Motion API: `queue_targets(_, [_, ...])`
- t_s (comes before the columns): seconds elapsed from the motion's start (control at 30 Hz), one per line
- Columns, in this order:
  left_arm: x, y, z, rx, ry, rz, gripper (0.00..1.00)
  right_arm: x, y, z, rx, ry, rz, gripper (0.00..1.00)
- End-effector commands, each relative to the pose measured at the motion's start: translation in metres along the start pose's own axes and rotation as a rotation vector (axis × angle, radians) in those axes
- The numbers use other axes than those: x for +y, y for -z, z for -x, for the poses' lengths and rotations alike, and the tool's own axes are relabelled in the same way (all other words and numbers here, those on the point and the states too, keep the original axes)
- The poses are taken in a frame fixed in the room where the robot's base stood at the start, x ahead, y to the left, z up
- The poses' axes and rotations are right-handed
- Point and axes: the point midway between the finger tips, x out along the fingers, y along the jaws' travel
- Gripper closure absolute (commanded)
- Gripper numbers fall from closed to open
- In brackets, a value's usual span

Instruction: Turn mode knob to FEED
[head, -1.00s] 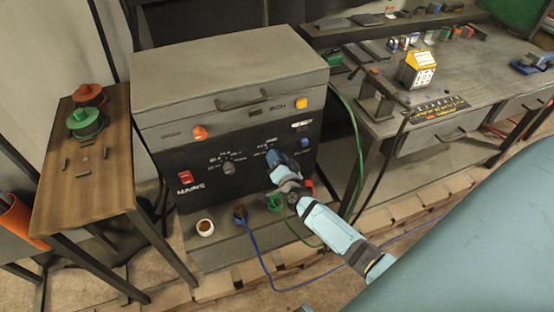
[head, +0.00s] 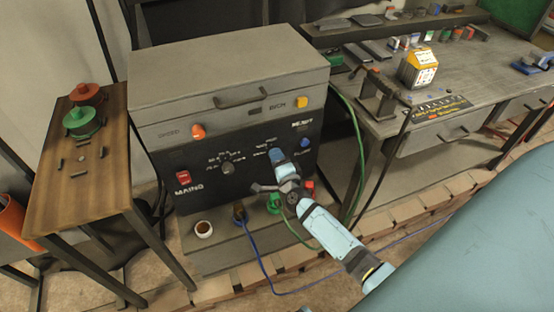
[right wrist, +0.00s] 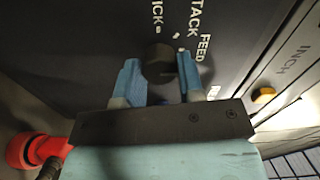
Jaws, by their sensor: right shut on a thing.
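The mode knob (right wrist: 159,62) is a dark round knob on the black front panel (right wrist: 75,50). In the right wrist view it sits between the two blue fingers of my right gripper (right wrist: 158,78), which is shut on it. White lettering beside it reads PICK, TACK (first letter not clear) and FEED (right wrist: 204,48), with small white marks near the knob. I cannot tell which mark the knob points to. In the head view my right gripper (head: 277,156) is at the right half of the machine's panel (head: 200,185) and hides this knob. My left gripper is not in view.
A second dark knob (head: 227,167), a red MAINS switch (head: 183,177) and a blue button (head: 305,143) share the panel. Coloured plugs and a blue cable (head: 250,245) lie below. A workbench (head: 460,75) stands right, a wooden side table (head: 80,185) left.

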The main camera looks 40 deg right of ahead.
Motion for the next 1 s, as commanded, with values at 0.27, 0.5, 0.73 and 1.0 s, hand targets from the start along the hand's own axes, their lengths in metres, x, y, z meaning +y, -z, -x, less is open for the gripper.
queue_targets(0.27, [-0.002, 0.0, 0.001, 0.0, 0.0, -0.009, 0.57, 0.0, 0.0, 0.0, 0.0, -0.001, -0.013, 0.88])
queue_targets(0.5, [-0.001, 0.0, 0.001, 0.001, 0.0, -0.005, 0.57, 0.0, 0.0, 0.0, 0.0, -0.001, -0.012, 0.53])
queue_targets(0.73, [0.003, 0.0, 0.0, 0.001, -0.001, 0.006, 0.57, 0.0, 0.0, 0.0, 0.0, 0.0, -0.011, 0.39])
queue_targets(1.0, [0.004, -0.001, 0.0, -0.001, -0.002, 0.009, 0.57, 0.0, 0.0, 0.015, 0.0, -0.001, -0.011, 0.39])
